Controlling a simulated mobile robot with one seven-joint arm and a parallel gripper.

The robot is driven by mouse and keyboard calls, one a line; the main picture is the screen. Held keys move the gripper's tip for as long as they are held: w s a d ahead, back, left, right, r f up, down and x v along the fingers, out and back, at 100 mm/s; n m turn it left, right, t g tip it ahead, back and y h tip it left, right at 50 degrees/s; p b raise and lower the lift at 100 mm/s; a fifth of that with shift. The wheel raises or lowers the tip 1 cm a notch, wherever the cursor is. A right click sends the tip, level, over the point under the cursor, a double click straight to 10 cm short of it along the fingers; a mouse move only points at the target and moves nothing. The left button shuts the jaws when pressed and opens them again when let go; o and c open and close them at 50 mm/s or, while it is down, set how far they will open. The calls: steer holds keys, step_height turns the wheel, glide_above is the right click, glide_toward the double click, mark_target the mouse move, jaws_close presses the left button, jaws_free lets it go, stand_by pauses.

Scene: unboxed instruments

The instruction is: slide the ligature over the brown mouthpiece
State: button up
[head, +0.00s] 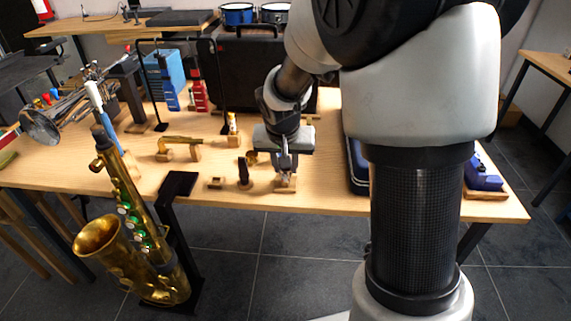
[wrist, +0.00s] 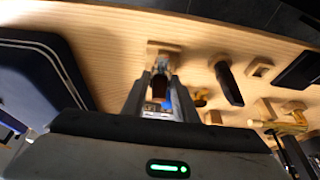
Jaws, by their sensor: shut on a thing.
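My gripper (head: 286,172) points down over a small wooden block (head: 286,184) near the table's front edge. In the wrist view its fingertips (wrist: 161,72) are closed on a small shiny metal piece (wrist: 161,66), which looks like the ligature. The brown mouthpiece (wrist: 159,86) shows as a dark brown shape between the fingers, in line with the wooden block (wrist: 164,47). The fingers hide much of both, so I cannot tell whether the ligature is around the mouthpiece or only at its tip.
A dark upright piece (head: 243,171) stands close to the left of my gripper, with an empty wooden block (head: 216,183) beyond it. A brass neck (head: 178,145) rests on blocks. A blue-lined case (head: 357,165) lies to the right. A saxophone (head: 140,230) stands before the table.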

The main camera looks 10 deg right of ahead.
steer(key=o, duration=1.1)
steer(key=shift+o, duration=0.2)
steer(key=shift+c, duration=0.3)
steer(key=shift+p+v, duration=1.6)
steer(key=shift+v, duration=1.4)
